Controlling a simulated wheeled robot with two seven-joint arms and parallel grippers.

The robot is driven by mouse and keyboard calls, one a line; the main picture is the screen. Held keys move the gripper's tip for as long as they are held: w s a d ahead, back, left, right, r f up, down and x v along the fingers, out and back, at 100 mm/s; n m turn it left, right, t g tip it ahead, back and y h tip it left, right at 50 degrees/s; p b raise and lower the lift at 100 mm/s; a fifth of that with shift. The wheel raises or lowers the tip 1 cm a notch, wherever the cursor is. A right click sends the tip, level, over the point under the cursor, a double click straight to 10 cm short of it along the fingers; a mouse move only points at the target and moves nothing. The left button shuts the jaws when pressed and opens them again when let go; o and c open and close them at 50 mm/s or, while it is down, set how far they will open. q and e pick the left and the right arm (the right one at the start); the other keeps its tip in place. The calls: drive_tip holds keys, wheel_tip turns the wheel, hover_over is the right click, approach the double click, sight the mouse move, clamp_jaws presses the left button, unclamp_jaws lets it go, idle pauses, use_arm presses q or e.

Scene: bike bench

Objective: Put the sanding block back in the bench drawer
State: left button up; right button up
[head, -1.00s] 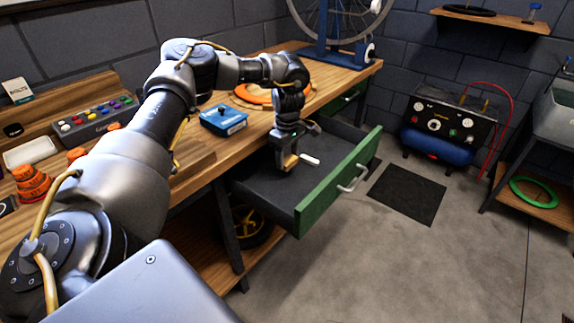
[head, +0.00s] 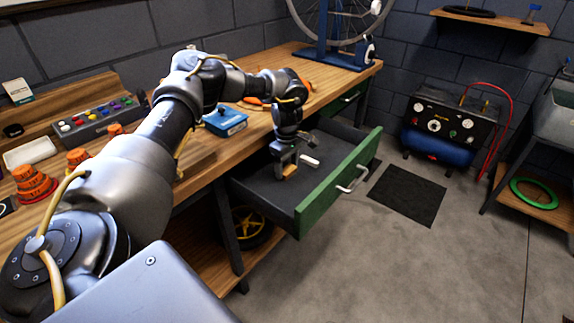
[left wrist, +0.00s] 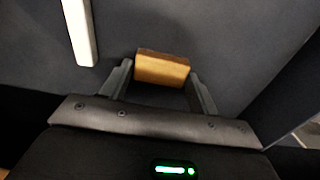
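The sanding block (head: 290,170), a small tan-orange block, is inside the open green-fronted bench drawer (head: 318,207). My left gripper (head: 287,164) reaches down into the drawer with a finger on each side of the block. In the left wrist view the block (left wrist: 162,68) sits between the tips of my left gripper (left wrist: 161,72), which looks shut on it. The dark drawer floor lies below; I cannot tell whether the block touches it. My right gripper is not in view.
A white bar (head: 309,162) lies in the drawer, beside the block; it also shows in the left wrist view (left wrist: 80,32). The drawer's front half is clear.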

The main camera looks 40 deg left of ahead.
sight(287, 168)
use_arm(q)
drive_tip(key=o, duration=0.3)
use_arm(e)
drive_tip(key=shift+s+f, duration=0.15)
use_arm(q)
drive_tip(key=shift+r, duration=0.4)
wheel_tip(287, 168, up, 3)
drive_tip(key=shift+f, duration=0.1)
wheel_tip(287, 168, up, 9)
drive_tip(key=shift+f+p, duration=0.1)
drive_tip(key=shift+p, duration=0.4)
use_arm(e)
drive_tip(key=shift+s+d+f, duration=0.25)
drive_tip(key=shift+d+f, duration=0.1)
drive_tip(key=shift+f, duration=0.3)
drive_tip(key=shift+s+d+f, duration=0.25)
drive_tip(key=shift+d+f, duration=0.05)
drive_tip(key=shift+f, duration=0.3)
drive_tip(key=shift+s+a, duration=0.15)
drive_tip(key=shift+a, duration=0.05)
